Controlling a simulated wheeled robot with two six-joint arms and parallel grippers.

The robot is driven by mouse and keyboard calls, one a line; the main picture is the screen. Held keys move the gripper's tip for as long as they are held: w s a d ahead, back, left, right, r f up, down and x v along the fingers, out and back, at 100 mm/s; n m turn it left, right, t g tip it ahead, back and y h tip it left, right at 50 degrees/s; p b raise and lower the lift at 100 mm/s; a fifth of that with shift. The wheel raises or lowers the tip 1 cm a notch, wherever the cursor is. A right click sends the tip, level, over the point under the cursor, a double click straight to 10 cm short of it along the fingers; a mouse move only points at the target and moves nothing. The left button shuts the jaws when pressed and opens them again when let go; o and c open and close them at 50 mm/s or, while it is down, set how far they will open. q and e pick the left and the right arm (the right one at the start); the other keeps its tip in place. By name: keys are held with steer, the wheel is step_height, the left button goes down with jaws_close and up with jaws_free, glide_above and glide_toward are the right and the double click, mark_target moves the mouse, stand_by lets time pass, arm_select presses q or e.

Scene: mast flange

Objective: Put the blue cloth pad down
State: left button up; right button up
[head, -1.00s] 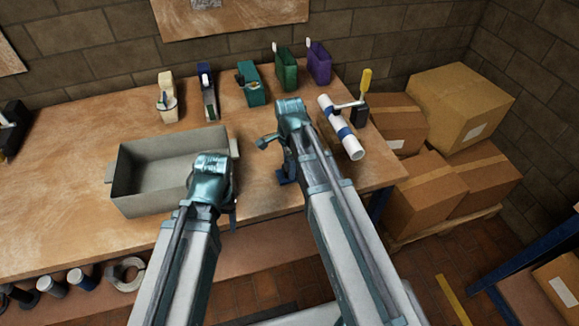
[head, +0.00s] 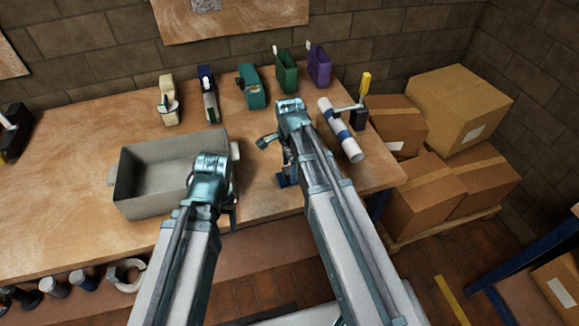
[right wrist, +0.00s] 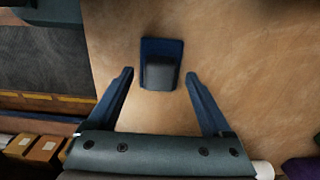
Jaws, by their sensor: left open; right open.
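The blue cloth pad (right wrist: 161,50) lies flat on the wooden bench top in the right wrist view, with a dark grey block-like part (right wrist: 159,73) on it. In the head view a small blue piece of it (head: 284,181) shows near the bench's front edge, mostly hidden by my right arm. My right gripper (right wrist: 157,98) is open. Its two fingers are apart on either side of the pad's near end, with clear gaps and nothing held. My left gripper (head: 231,207) is by the grey tray's front right corner. Its fingers are largely hidden behind its wrist.
The grey open tray (head: 140,205) stands left on the bench (head: 60,200). Along the back are a cream holder (head: 168,112), a teal holder (head: 251,90), a green bin (head: 287,75) and a purple bin (head: 319,68). A white tube with blue bands (head: 350,149) lies right.

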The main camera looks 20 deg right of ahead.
step_height(320, 180, up, 12)
steer(key=p, duration=1.1)
steer(key=shift+r, duration=0.15)
steer(key=s+a+n, duration=0.5)
steer(key=s+n, duration=0.2)
steer(key=n, duration=0.3)
steer(key=s+a+n+h, duration=0.1)
steer(key=s+a+n, duration=0.4)
steer(key=n, duration=0.6)
steer(key=shift+s+a, duration=0.25)
steer(key=shift+s, duration=0.9)
